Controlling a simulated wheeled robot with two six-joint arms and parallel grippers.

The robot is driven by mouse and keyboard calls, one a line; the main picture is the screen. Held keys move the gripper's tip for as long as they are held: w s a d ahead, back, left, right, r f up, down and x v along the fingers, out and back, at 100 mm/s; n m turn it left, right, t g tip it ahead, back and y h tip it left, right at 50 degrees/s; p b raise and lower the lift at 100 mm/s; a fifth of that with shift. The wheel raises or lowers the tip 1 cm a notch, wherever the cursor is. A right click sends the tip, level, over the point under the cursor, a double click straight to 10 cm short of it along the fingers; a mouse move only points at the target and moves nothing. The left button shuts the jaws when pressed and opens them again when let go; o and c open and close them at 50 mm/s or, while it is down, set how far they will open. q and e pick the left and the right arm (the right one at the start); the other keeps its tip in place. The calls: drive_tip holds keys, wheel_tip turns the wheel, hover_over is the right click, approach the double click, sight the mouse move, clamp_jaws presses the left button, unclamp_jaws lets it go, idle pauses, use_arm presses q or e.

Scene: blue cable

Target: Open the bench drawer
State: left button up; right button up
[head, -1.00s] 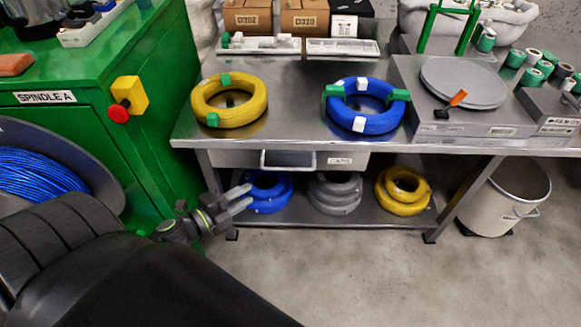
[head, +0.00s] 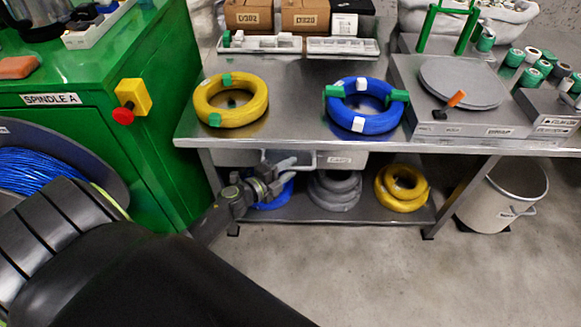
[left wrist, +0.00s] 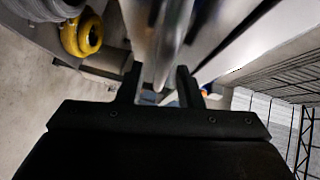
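The bench drawer (head: 236,158) is set under the steel bench top, with a label on its front. It looks closed. Its metal handle (head: 312,160) is partly hidden by my left gripper (head: 285,167), which is at the handle's left part. In the left wrist view the fingers of my left gripper (left wrist: 160,88) are apart, and a blurred grey bar (left wrist: 172,40), seemingly the handle, runs toward the gap between them. I cannot tell whether either finger touches it. My right gripper is out of view.
The steel bench (head: 290,128) carries a yellow coil (head: 202,101), a blue coil (head: 363,124) and a turntable. More coils lie on the lower shelf (head: 410,216). A green cabinet (head: 150,185) stands close on the left. The floor in front (head: 380,280) is clear.

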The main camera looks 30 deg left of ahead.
use_arm(q)
drive_tip(key=shift+w+d+f, duration=0.1)
drive_tip(key=shift+w+d, duration=0.05)
drive_tip(key=shift+w, duration=0.4)
clamp_jaws()
